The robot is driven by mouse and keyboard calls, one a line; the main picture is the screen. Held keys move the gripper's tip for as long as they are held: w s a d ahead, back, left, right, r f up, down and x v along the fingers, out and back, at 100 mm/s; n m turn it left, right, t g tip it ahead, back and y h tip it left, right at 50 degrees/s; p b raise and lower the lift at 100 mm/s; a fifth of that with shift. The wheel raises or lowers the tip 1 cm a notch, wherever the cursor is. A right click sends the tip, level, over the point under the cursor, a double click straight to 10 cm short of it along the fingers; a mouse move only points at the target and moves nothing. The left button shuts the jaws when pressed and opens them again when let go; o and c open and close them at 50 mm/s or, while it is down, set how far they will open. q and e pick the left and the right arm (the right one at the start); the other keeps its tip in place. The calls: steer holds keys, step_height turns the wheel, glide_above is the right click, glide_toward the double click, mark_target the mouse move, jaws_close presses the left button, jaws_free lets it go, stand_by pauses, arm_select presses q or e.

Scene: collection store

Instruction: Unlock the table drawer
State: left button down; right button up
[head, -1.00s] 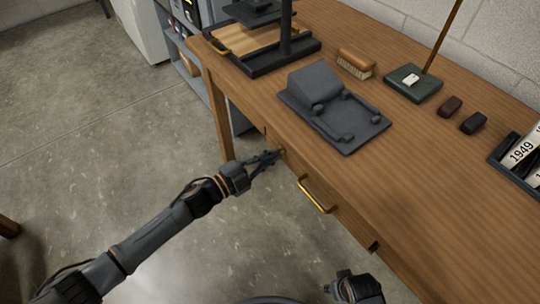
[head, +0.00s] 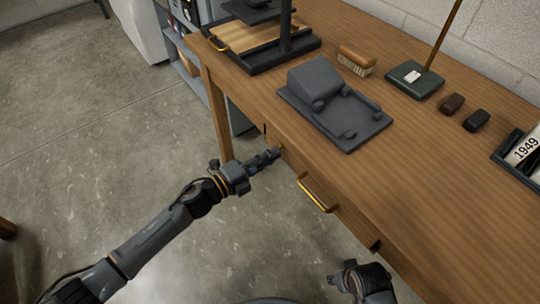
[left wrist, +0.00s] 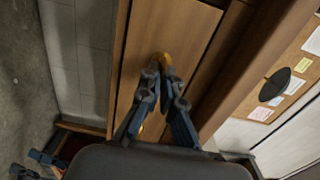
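The wooden table (head: 420,190) has a drawer (head: 350,222) in its front with a brass handle (head: 318,196), shut as far as I can see. My left gripper (head: 274,154) is at the drawer front, left of the handle. In the left wrist view, its fingertips (left wrist: 163,70) are closed together on a small brass piece (left wrist: 166,58) at the drawer front, apparently the key in the lock. The fingers mostly hide this piece. My right gripper (head: 342,278) hangs low in front of the table, away from the drawer; its fingers are unclear.
On the tabletop are a dark grey cradle-like block (head: 335,105), a brush (head: 356,62), a green-based stand (head: 414,82), two small dark blocks (head: 464,112) and a label tray (head: 512,160). A black press (head: 270,45) stands at the far left end. The floor in front is clear.

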stand_by(0.4)
arm_select(q)
steer(key=c, duration=1.6)
jaws_free()
steer(key=shift+o, duration=0.2)
steer(key=v, duration=1.2)
